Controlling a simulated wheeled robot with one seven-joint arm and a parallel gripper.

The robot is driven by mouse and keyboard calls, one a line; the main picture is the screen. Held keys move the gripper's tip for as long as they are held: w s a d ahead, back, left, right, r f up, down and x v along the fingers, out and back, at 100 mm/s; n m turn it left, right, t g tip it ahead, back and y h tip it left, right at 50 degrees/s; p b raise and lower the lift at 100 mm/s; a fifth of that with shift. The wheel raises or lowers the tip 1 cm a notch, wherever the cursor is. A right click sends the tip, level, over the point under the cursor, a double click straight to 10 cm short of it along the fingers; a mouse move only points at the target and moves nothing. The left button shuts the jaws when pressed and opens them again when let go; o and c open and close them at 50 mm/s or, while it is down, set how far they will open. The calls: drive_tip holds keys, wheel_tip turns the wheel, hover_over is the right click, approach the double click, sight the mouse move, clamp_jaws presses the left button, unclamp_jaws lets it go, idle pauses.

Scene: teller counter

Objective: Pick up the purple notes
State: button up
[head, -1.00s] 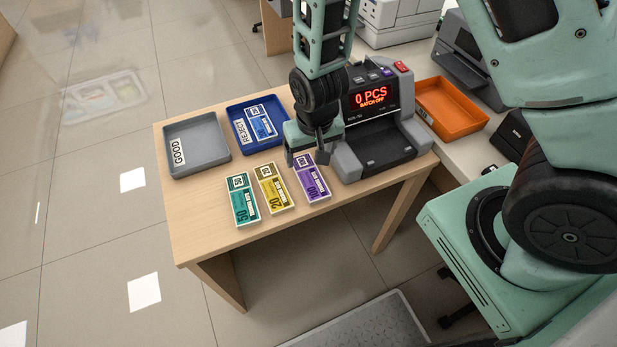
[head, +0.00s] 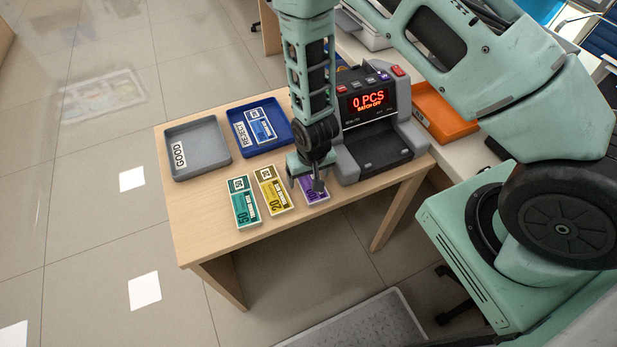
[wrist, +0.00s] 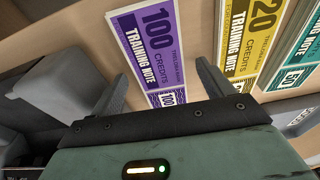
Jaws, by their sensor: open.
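The purple notes (head: 313,191) lie on the wooden table at the right end of a row of three stacks, partly hidden by my gripper in the head view. In the wrist view the purple notes (wrist: 150,42) show a large "100" and lie ahead of and between my fingers. My gripper (head: 305,186) is over the purple notes, pointing down. In the wrist view my gripper (wrist: 160,82) has its two fingers spread apart with nothing between them. I cannot tell the exact height of the fingertips above the notes.
Yellow notes (head: 273,192) and green notes (head: 245,205) lie left of the purple ones. A grey GOOD tray (head: 210,135), a blue REJECT tray (head: 275,142) holding blue notes (head: 260,125), and a counting machine (head: 368,155) stand behind. An orange tray (head: 440,112) is at right.

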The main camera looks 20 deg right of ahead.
drive_tip(key=shift+f, duration=0.25)
drive_tip(key=c, duration=1.1)
drive_tip(key=shift+w+r, duration=0.1)
